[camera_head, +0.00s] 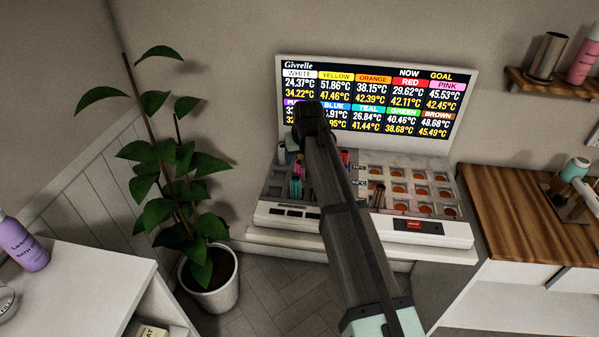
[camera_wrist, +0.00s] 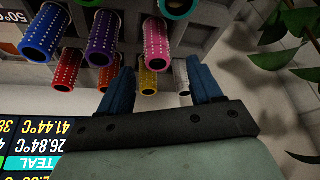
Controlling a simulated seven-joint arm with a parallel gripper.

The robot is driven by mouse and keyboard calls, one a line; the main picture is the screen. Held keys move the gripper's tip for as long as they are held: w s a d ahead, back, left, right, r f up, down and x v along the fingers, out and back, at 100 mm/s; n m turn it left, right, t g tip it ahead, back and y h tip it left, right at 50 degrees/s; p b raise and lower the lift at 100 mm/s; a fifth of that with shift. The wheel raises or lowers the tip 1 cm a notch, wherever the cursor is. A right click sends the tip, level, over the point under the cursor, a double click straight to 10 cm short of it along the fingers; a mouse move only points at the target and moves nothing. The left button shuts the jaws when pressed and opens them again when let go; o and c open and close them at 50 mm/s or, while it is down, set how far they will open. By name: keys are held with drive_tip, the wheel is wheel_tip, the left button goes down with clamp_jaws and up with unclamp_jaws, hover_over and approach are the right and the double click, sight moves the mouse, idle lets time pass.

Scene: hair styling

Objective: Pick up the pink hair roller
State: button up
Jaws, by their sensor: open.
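The pink hair roller (camera_wrist: 157,43) is a bright magenta tube with pale dots and an open end, in the upper middle of the wrist view. My gripper (camera_wrist: 161,68) is open, its two blue fingers spread and empty. The pink roller shows just beyond the fingertips, between them in the picture, and is not held. A yellow roller (camera_wrist: 153,82) shows between the fingers, and a silver one (camera_wrist: 181,75) is near the right finger. In the head view my arm covers part of the roller station (camera_head: 285,212), and I cannot make out my fingers there.
Purple (camera_wrist: 104,38), red (camera_wrist: 44,35) and orange (camera_wrist: 108,76) rollers stand left of the pink one in the wrist view; a teal one (camera_wrist: 178,5) is above it. A temperature screen (camera_head: 400,80) rises behind the station. A potted plant (camera_head: 210,280) stands to the left.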

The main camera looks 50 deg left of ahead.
sight(300, 171)
drive_tip(key=shift+x, duration=3.1)
drive_tip(key=shift+w+d, duration=0.1)
drive_tip(key=shift+c, duration=0.4)
drive_tip(key=c, duration=1)
drive_tip(key=shift+o, duration=0.2)
